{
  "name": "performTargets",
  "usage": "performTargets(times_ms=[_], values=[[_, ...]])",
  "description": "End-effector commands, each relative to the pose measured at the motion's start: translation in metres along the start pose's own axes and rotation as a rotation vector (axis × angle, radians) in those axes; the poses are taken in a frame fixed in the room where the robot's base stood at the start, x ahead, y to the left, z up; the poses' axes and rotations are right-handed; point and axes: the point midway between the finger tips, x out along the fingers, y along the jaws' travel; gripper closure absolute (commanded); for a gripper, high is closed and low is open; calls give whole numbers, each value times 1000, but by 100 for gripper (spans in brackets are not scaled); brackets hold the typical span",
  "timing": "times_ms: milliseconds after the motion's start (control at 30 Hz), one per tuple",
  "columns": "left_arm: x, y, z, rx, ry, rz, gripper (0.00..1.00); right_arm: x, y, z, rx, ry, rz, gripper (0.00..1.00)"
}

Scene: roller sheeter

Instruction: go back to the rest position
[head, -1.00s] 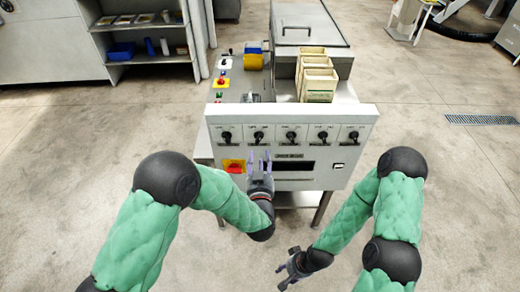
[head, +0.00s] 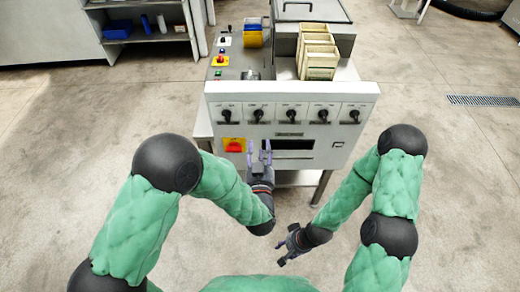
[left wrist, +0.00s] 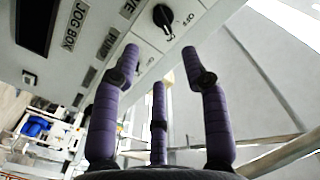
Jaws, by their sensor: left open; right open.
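My left gripper (head: 260,155) is open and empty. In the head view it is in front of the machine's front panel (head: 220,112), between the red switch on a yellow plate (head: 234,145) and the dark display slot (head: 290,149). In the left wrist view its purple fingers (left wrist: 160,90) are spread, with nothing between them. A black knob (left wrist: 163,16) and printed labels on the panel show beyond them. My right gripper (head: 285,250) is open and empty, low in the head view and over the floor, apart from the machine.
The panel carries a row of black knobs (head: 291,116). Cream boxes (head: 318,65) stand in a row on the machine top, beside a grey lidded housing (head: 310,12). A shelf unit (head: 150,48) stands at the back left. The floor (head: 440,170) is clear on both sides.

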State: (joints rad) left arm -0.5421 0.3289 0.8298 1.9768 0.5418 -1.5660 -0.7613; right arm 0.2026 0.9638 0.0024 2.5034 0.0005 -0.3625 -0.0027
Motion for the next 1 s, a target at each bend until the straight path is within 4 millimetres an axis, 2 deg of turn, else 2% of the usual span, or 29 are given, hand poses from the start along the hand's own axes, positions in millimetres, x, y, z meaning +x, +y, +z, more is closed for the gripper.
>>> performTargets(times_ms=[267, 367, 467, 567, 600, 667, 700, 767, 800, 900, 1000], values=[[0, 0, 1, -1, -3, 2, 55, 0, 0, 0, 0, 0, 0, 55], [3, 1, 16, -18, -44, 25, 55, 0, 0, 0, 0, 0, 0, 55], [8, 6, 54, -68, -156, 90, 55, 0, 0, 0, 0, 0, 0, 55], [3, 13, 113, -159, -341, 182, 55, 0, 0, 0, 0, 0, 0, 55], [-3, 16, 139, -203, -427, 218, 55, 0, 0, 0, 0, 0, 0, 55], [-17, 20, 176, -273, -561, 267, 55, 0, 0, 0, 0, 0, 0, 55], [-29, 22, 199, -321, -652, 296, 55, 0, 0, 0, 0, 0, 0, 55], [-52, 25, 231, -394, -791, 332, 55, 0, 0, 0, 0, 0, 0, 55], [-69, 26, 250, -442, -885, 354, 55, 0, 0, 0, 0, 0, 0, 55], [-117, 30, 288, -557, -1109, 391, 55, 0, 0, 0, 0, 0, 0, 55], [-161, 31, 310, -649, -1296, 412, 55, 0, 0, 0, 0, 0, 0, 55]])
